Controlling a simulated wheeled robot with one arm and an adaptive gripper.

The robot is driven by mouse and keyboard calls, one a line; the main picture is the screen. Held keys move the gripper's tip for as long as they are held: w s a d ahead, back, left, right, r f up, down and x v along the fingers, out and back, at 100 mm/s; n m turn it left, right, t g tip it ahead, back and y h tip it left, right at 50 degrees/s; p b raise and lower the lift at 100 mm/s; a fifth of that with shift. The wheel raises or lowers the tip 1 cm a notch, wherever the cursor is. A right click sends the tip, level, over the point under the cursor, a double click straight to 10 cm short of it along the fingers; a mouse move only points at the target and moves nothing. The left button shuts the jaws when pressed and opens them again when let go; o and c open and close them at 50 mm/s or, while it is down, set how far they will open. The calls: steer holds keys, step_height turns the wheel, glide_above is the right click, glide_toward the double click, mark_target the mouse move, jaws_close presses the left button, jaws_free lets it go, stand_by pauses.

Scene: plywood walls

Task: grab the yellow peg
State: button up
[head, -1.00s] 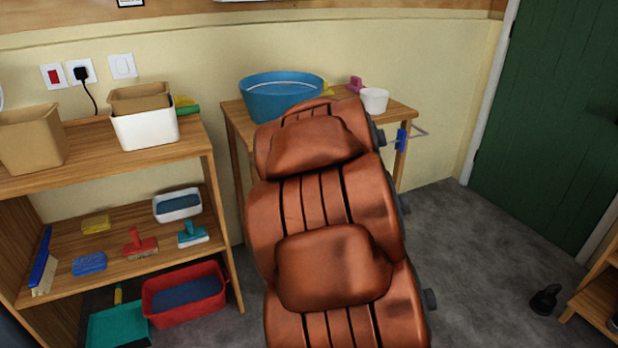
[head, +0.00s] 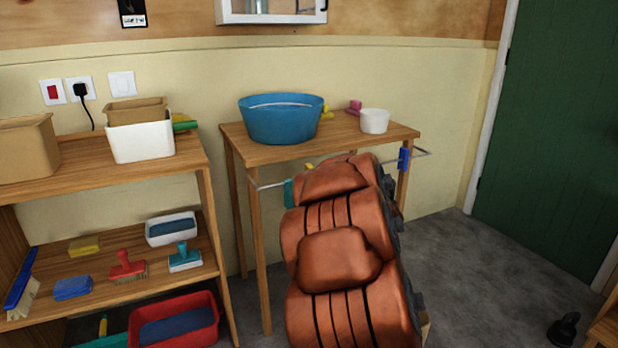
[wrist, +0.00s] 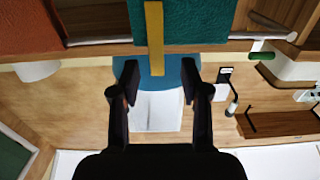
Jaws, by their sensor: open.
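The yellow peg (wrist: 154,30) is a long upright strip in the wrist view. It lies over a teal cloth (wrist: 190,22) at the rail along the table's front. One end shows between the tips of my gripper (wrist: 160,80). My gripper is open, with two dark fingers apart and nothing held. I cannot tell how far the peg is from the fingers. In the head view a small yellow piece, likely this peg (head: 309,166), shows above the rail beside the teal cloth (head: 290,192). My gripper is hidden there.
A blue bowl (head: 281,120) and a white cup (head: 374,121) stand on the wooden table (head: 240,149). Small yellow (head: 327,111) and pink (head: 354,107) objects lie near them. A blue peg (head: 404,158) is on the rail's right. Shelves (head: 120,172) stand left.

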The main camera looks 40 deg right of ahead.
steer(key=shift+d+b+x, duration=0.2)
steer(key=shift+b+x, duration=0.85)
steer(key=shift+x, duration=1.4)
steer(key=shift+f, duration=0.1)
jaws_close()
